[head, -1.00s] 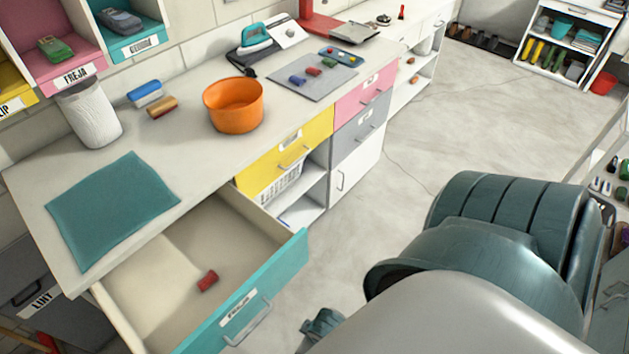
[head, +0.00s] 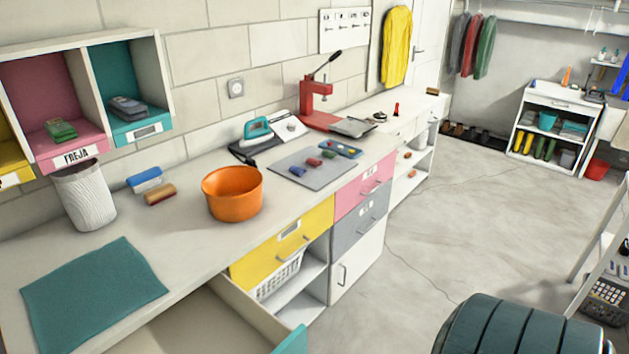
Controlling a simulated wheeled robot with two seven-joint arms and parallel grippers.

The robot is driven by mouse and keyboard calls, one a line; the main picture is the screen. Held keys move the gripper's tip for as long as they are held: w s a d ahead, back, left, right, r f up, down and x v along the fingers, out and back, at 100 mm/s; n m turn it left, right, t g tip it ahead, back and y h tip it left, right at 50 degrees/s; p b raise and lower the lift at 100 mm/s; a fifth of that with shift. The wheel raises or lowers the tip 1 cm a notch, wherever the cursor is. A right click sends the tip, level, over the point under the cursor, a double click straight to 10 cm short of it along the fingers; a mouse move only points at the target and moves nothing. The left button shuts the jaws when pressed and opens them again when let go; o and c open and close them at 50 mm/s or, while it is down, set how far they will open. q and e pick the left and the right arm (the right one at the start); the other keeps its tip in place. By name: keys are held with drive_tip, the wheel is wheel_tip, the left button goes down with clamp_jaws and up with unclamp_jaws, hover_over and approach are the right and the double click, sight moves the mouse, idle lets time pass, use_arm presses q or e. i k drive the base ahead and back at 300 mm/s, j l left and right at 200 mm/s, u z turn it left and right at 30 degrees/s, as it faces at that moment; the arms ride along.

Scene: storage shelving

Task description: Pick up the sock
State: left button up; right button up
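I cannot tell for sure which thing is the sock. Small roll-like bundles lie on the worktop: a blue one (head: 146,181) and a brown one (head: 160,194) left of the orange bowl. Smaller blue (head: 298,170), red (head: 314,162) and green (head: 329,154) ones lie on a grey mat (head: 300,182). A folded green item (head: 60,130) and a grey-blue one (head: 128,107) lie in the wall cubbies. The open teal-fronted drawer (head: 296,342) shows only in part at the bottom.
The worktop (head: 195,240) runs along the wall with a teal cloth (head: 92,293), a ribbed white bin (head: 84,195), an orange bowl (head: 232,193), an iron (head: 257,130) and a red press (head: 318,105). The open drawer juts out below. The floor (head: 455,225) to the right is clear.

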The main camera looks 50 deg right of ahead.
sight(312, 161)
drive_tip(key=i, duration=0.5)
drive_tip(key=z, duration=1.7)
